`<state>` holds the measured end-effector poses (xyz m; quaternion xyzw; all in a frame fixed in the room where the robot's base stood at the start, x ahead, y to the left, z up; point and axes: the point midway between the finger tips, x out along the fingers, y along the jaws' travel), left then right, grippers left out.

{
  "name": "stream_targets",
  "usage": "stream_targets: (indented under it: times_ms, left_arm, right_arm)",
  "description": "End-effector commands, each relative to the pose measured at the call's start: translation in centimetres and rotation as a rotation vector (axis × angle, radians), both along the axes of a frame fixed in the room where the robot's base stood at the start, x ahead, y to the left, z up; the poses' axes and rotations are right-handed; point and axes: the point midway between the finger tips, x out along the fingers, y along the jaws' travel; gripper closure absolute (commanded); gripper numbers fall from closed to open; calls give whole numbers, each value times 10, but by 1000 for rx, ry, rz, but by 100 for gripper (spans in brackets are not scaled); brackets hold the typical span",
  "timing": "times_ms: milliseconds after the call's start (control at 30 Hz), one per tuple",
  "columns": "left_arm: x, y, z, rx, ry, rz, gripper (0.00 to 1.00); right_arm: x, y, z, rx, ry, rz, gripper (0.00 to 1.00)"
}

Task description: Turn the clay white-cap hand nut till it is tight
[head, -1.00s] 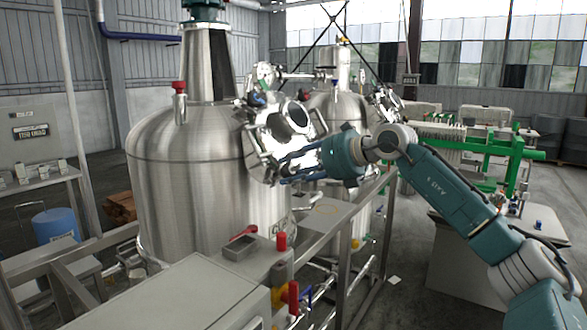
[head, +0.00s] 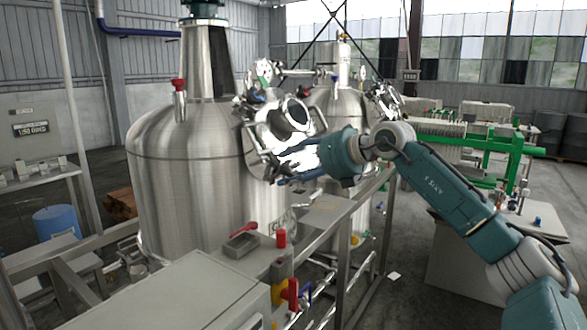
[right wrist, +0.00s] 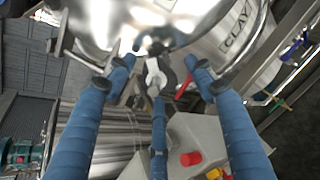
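The clay tank (head: 190,190) is the large steel vessel at the left in the head view; its CLAY label (right wrist: 238,32) shows in the right wrist view. Its shiny round manway (head: 290,120) is on the side facing my right arm. A hand nut with a whitish cap (right wrist: 155,76) sits below the manway rim in the right wrist view. My right gripper (right wrist: 158,68) has its blue fingers spread around this nut, with visible gaps at both sides. In the head view the right gripper (head: 286,177) is at the manway's lower edge. My left gripper is not in view.
Other clamps (right wrist: 102,84) stand along the manway rim, near the left finger. A steel frame (head: 330,215) and a grey cabinet (head: 165,295) with red and yellow valve parts lie below. A second tank (head: 335,110) stands behind.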

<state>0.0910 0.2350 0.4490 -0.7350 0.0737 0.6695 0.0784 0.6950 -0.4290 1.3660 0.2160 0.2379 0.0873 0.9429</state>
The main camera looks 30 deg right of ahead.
Motion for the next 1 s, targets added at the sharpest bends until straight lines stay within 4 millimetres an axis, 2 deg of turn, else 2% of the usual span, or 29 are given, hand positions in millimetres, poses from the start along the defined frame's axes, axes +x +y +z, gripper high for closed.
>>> stream_targets:
  times_ms: [267, 367, 800, 1000]
  left_arm:
    - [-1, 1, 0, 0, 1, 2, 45]
    - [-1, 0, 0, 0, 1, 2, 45]
    - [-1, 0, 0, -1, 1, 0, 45]
    - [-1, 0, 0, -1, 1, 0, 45]
  right_arm:
    - [-1, -1, 3, 0, -6, -1, 45]
    - [-8, -3, 7, 1, -7, -1, 45]
    - [-84, -28, 40, -2, -4, -4, 45]
    - [-102, -33, 48, 0, -2, -2, 45]
